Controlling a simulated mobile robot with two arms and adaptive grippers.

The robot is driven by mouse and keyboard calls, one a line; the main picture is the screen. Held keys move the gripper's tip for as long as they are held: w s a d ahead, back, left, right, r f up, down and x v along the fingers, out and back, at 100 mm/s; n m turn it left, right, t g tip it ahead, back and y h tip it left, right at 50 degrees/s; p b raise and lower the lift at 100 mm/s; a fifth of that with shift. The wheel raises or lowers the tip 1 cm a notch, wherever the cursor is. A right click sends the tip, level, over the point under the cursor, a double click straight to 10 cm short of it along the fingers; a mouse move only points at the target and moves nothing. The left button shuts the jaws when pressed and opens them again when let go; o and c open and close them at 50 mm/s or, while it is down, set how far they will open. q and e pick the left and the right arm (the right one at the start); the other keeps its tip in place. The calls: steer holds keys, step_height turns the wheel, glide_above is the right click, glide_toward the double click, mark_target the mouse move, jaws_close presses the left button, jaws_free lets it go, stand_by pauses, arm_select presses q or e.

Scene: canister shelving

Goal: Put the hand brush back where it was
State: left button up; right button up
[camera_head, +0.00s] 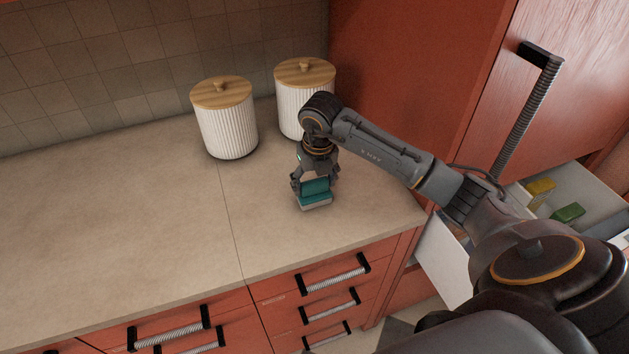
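The hand brush (314,199), teal with a paler underside, is at the worktop in front of the right canister. My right gripper (316,184) points down over it, with one finger on each side of the brush, and looks shut on it. The brush is on the worktop or very slightly above it; I cannot tell which. My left gripper is not in view.
Two white ribbed canisters with wooden lids, the left one (228,128) and the right one (290,110), stand near the tiled wall. The left of the worktop (110,220) is clear. An open drawer (447,262) at the right holds a yellow item (541,187) and a green item (568,213).

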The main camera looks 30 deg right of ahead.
mark_target(317, 197)
steer(key=shift+o, duration=1)
steer(key=shift+r, duration=0.1)
step_height(317, 197, up, 12)
steer(key=s+b, duration=0.2)
steer(key=shift+a, duration=0.2)
steer(key=shift+w+a, duration=0.1)
